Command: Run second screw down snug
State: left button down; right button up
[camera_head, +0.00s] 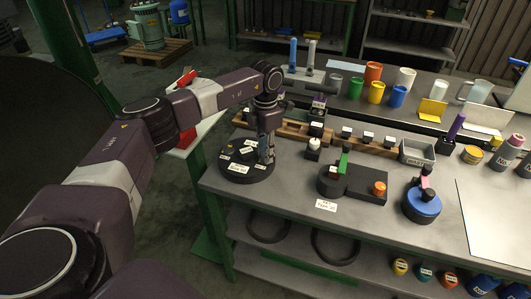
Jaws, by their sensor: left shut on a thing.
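A dark round base (237,175) sits near the left front corner of the workbench, with several small white labels and dark raised parts on top. My left gripper (266,158) points straight down over the right side of this base. Its fingers are shut at the base's top, on a small thing that they mostly hide; it seems to be the screw, but its head and thread cannot be made out. Whether the screw is seated cannot be told. My right gripper is not in view.
A dark fixture (357,186) with an orange knob and green piece stands to the right, then a blue-topped round part (422,203). Behind are a wooden rack (363,143), a grey bin (416,152) and several coloured cups. The bench front edge is close to the base.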

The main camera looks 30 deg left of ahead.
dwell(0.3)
pick_arm(q)
jog(key=c, duration=1.7)
grip_release()
jog(key=shift+r, duration=0.1)
notch_tip(320, 180, up, 12)
jog(key=shift+f, duration=0.1)
